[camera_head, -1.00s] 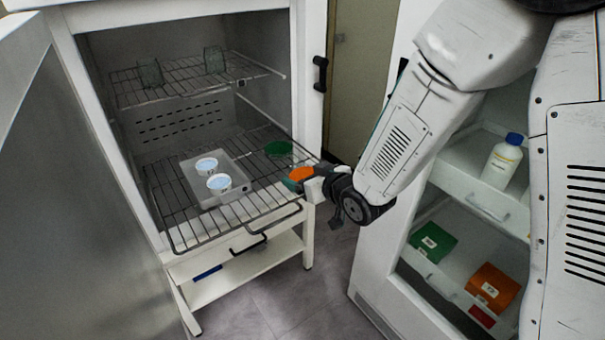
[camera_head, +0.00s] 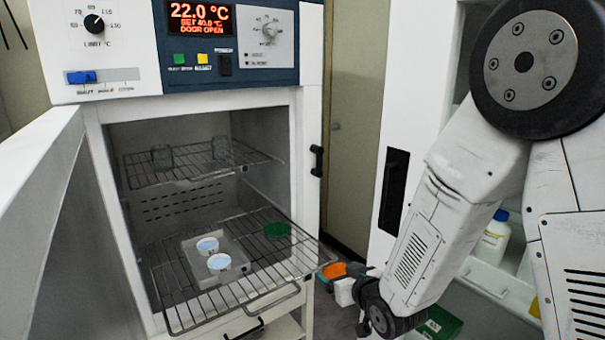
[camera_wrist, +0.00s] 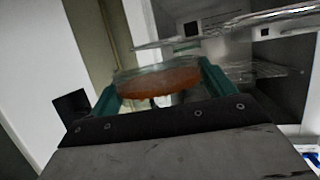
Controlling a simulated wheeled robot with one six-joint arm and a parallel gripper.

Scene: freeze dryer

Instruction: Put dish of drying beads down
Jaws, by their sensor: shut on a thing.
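A shallow clear dish of orange drying beads (camera_wrist: 158,80) is held between the two green fingers of my gripper (camera_wrist: 160,88) in the wrist view. In the head view the orange beads (camera_head: 334,270) show in my gripper (camera_head: 332,275), outside the open dryer. They appear by the front right corner of the lower wire shelf (camera_head: 215,305). In the wrist view a shelf edge (camera_wrist: 215,27) crosses above and to the right of the dish. The dish looks roughly level, and part of its lower side is hidden by the gripper.
The shelf's front and right parts are bare. The open door (camera_head: 50,215) is at left.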

